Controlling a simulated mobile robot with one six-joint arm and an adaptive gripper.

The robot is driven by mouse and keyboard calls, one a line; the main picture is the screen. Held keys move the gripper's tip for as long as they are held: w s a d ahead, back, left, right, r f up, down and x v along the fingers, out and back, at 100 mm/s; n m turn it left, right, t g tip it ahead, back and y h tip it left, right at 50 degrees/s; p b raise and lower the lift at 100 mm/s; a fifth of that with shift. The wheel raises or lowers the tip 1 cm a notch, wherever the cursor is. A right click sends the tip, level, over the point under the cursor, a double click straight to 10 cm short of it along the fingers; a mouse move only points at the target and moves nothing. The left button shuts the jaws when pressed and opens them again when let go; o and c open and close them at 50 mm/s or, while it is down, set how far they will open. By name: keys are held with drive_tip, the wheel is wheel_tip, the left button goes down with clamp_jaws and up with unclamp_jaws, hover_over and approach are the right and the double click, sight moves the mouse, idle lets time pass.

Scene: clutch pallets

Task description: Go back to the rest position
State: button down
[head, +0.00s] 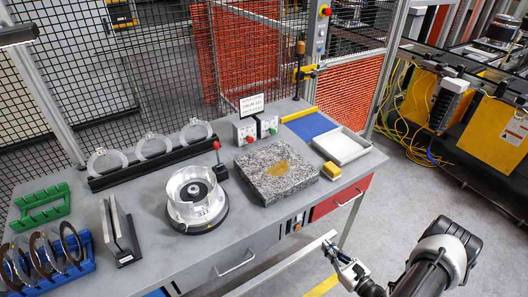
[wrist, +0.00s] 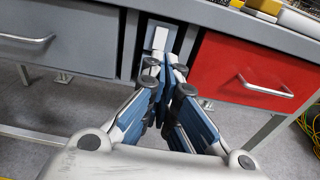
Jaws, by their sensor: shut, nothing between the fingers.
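My gripper (head: 337,254) is at the lower right in the head view, in front of the workbench and below the level of its top. In the wrist view my gripper (wrist: 166,66) has its fingers together with nothing between them. It points at the bench front, between a grey drawer (wrist: 62,40) and a red drawer (wrist: 255,75). I cannot tell how close the fingertips are to the bench front. My arm comes in from the lower right corner of the head view.
The workbench (head: 250,222) carries a granite block (head: 277,172), a round clear-walled fixture (head: 197,199), a white tray (head: 341,146), a rack of rings (head: 152,165), and green (head: 40,207) and blue holders (head: 85,264). A mesh fence stands behind. Grey floor (head: 420,185) lies open at right.

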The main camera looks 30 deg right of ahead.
drive_tip(key=w+a+r+n+g+y, duration=0.45)
drive_tip(key=a+r+n, duration=0.2)
drive_tip(key=r, duration=0.25)
drive_tip(key=w+a+r+n+g+y, duration=0.3)
drive_tip(key=a+r+n+y, duration=0.35)
drive_tip(key=r, duration=0.35)
drive_tip(key=s+a+r+n+g+h, duration=0.2)
drive_tip(key=s+a+r+n+g, duration=0.2)
drive_tip(key=a+r+n+g, duration=0.55)
drive_tip(key=s+a+r+n+t+h+b, duration=0.1)
drive_tip(key=s+a+r+n+t+h, duration=0.1)
drive_tip(key=s+r+n+h, duration=0.3)
drive_tip(key=s+a+r+n+t+h, duration=0.2)
drive_tip(key=s+a+r+n+h, duration=0.2)
drive_tip(key=s, duration=0.5)
wheel_tip(320, 180, up, 2)
drive_tip(key=n+h, duration=0.1)
drive_tip(key=n, duration=0.2)
drive_tip(key=shift+a+t+b, duration=0.25)
drive_tip(key=shift+t+b, duration=0.05)
drive_tip(key=shift+b, duration=0.1)
drive_tip(key=shift+d, duration=0.15)
